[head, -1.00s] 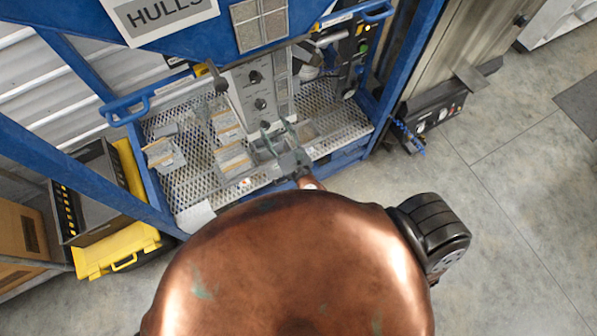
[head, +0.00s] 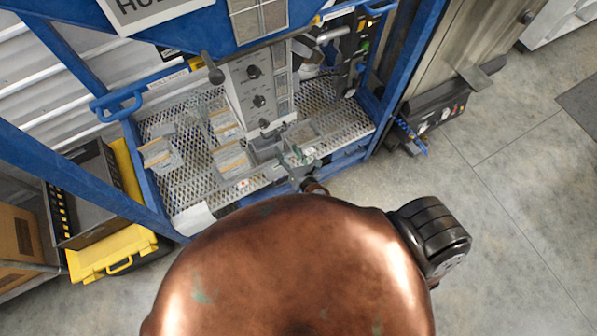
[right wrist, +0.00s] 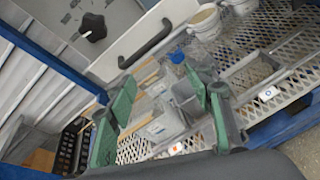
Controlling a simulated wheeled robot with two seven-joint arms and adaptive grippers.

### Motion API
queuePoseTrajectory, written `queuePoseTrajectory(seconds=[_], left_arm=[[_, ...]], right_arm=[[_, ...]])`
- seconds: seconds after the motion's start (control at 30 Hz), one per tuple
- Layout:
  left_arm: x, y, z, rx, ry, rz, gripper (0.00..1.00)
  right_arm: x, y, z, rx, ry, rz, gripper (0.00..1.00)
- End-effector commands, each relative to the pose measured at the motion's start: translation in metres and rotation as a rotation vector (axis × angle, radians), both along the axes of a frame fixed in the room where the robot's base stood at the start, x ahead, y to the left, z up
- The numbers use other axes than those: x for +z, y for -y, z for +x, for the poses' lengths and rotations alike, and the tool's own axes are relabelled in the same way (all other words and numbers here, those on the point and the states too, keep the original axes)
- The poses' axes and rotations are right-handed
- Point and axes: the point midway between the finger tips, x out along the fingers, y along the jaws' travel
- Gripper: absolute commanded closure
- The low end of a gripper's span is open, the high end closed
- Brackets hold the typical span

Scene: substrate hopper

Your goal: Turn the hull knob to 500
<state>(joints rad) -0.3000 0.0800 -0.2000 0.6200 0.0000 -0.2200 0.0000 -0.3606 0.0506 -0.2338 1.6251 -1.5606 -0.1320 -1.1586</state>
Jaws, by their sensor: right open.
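A grey control panel (head: 238,92) with several dark knobs stands under the blue hopper. The upper knob (head: 253,71), the middle knob (head: 259,101) and a lower knob (head: 264,123) show in the head view; their labels and settings are too small to read. My right gripper (head: 298,150) is open and empty, in front of and below the panel, apart from the knobs. In the right wrist view its green fingers (right wrist: 163,88) are spread, and one black knob (right wrist: 92,27) on the panel shows at the upper left. My left gripper is not in view.
A mesh shelf (head: 187,180) below the panel carries several bagged items and grey trays. A curved black handle (right wrist: 147,42) shows in the right wrist view. Blue frame posts (head: 412,55) flank the shelf. A yellow case (head: 115,258) stands at the left. The floor at right is clear.

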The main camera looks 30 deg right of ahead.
Motion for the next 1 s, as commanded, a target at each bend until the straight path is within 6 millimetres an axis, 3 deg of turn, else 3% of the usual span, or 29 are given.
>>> queuePoseTrajectory(seconds=[0.1,0.6,0.8,1.0], left_arm=[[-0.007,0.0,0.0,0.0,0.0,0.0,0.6],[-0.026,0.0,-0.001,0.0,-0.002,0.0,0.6],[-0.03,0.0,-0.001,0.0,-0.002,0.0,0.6],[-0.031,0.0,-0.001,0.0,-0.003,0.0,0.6]], right_arm=[[-0.025,0.005,-0.004,-0.026,-0.034,0.065,0.53],[-0.113,0.023,-0.024,-0.15,-0.16,0.325,0.53],[-0.136,0.028,-0.031,-0.189,-0.193,0.393,0.53],[-0.144,0.029,-0.034,-0.205,-0.205,0.419,0.53]])
